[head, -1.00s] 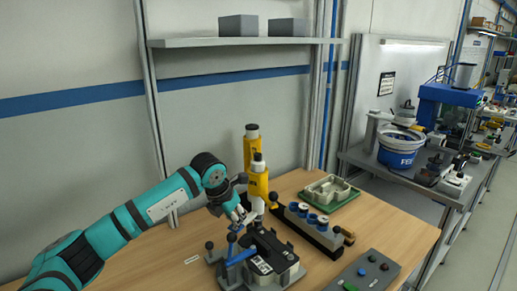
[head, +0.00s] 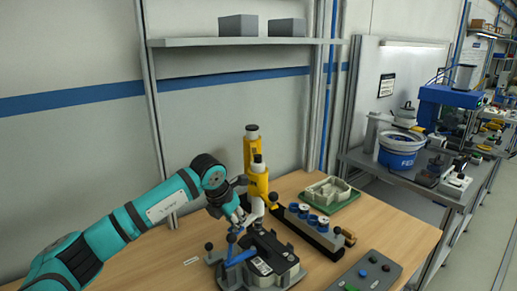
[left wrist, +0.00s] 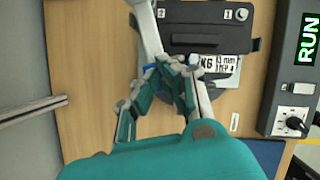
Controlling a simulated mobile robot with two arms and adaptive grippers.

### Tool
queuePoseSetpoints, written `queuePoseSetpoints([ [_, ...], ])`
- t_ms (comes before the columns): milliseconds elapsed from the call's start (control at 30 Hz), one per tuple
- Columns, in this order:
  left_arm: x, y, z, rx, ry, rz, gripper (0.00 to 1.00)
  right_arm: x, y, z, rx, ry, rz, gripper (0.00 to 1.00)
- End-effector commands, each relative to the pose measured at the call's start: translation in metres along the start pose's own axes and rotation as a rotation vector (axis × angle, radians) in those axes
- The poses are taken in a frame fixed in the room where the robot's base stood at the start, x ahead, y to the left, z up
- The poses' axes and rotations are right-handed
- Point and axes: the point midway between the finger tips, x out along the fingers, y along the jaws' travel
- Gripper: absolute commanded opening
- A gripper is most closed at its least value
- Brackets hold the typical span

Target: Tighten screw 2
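A dark fixture (head: 262,278) stands on the wooden bench and holds a black part with a white printed label (head: 264,267). In the left wrist view the dark plate (left wrist: 205,28) carries marks 2 and 1, each beside a small round screw-like spot; screw 2 (left wrist: 161,13) is the left one. My left gripper (head: 239,221) hangs low at the fixture's back left. In the left wrist view its fingertips (left wrist: 168,68) are close together below the plate's left edge, by a bit of blue. Whether they hold anything is unclear. My right gripper is out of view.
A rack with blue-topped pieces (head: 309,222) and a green tray (head: 332,195) lie to the right. A button box (head: 365,272) is at the front right. A blue lever (head: 241,257) sticks out at the fixture's left.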

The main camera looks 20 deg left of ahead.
Motion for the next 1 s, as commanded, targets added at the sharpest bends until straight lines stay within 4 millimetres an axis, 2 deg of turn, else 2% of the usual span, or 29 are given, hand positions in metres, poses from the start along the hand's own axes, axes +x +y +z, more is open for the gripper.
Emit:
queuePoseSetpoints([
  [1000, 0.0076, 0.0018, -0.0057, -0.001, 0.011, 0.005, 0.00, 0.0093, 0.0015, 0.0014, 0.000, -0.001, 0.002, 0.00],
])
